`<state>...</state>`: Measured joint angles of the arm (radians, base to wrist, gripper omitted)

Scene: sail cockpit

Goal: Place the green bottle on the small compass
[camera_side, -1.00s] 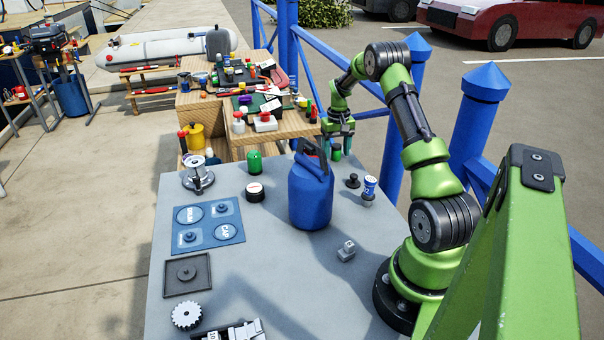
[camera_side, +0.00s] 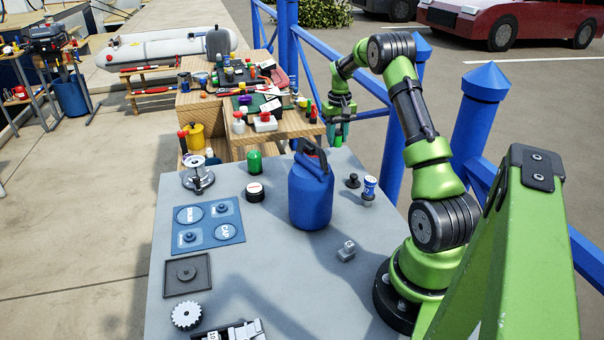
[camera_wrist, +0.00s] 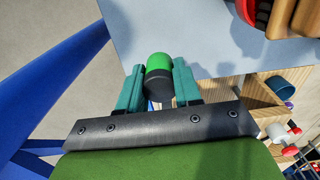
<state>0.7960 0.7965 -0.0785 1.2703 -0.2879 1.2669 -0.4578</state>
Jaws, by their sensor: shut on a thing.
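My gripper (camera_wrist: 158,84) is shut on a small green bottle (camera_wrist: 159,61) with a bright green top and a dark lower part. In the side view my gripper (camera_side: 338,136) holds it above the far edge of the grey table, behind the blue bag; there the bottle is mostly hidden by the fingers. A low, round black thing with a pale top (camera_side: 255,192), which looks like the small compass, sits on the table left of the blue bag. It stands apart from my gripper.
A blue bag (camera_side: 311,195) stands between my gripper and the table's middle. Another green cylinder (camera_side: 254,161) stands behind the round black thing. A black knob (camera_side: 352,181) and a blue-topped cylinder (camera_side: 369,188) stand right of the bag. The front middle is mostly clear.

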